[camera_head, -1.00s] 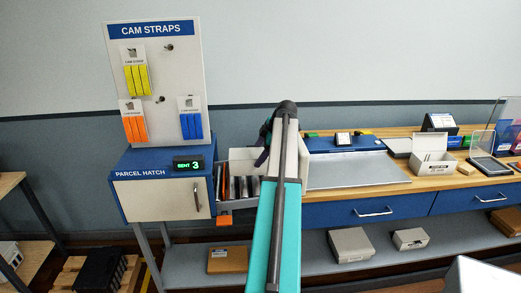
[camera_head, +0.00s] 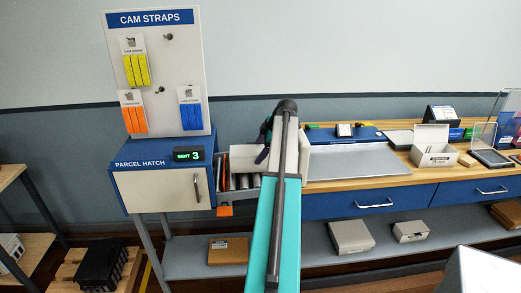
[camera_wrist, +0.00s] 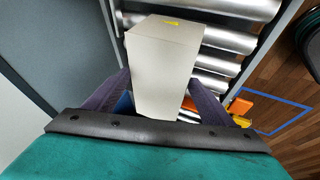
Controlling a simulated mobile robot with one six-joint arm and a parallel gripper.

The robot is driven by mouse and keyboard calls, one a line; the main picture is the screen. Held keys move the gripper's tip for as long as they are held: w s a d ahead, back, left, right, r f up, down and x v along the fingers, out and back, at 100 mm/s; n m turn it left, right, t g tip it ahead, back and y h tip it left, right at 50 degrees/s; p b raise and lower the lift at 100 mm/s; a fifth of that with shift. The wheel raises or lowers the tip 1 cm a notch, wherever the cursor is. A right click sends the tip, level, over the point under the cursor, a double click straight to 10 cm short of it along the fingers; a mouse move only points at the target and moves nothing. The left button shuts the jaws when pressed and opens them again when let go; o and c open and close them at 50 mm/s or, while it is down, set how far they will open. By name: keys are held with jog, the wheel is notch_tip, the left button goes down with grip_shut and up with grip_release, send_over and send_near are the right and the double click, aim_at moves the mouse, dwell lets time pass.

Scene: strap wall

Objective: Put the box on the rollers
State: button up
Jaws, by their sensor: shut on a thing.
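My gripper (camera_wrist: 163,104) is shut on a pale grey box (camera_wrist: 163,70), with one purple finger on each side of it. The box has a yellow mark near its far end and lies over the metal rollers (camera_wrist: 245,8) in the wrist view. Whether its underside touches them is hidden. In the head view the rollers (camera_head: 240,183) show beside the parcel hatch, left of my arm. The box (camera_head: 246,158) shows there as a pale shape partly behind my gripper (camera_head: 264,140).
The parcel hatch (camera_head: 160,190) with a "SENT 3" display (camera_head: 188,154) stands left of the rollers. An orange piece (camera_head: 225,210) is at their front. A strap board (camera_head: 159,75) rises above the hatch. The workbench with a grey mat (camera_head: 355,165) is to the right.

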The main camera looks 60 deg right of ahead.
jog(key=shift+f, duration=0.1)
jog(key=o, duration=1.8)
jog(key=b+v, duration=0.3)
jog(key=v, duration=1.1)
jog(key=shift+w, duration=0.1)
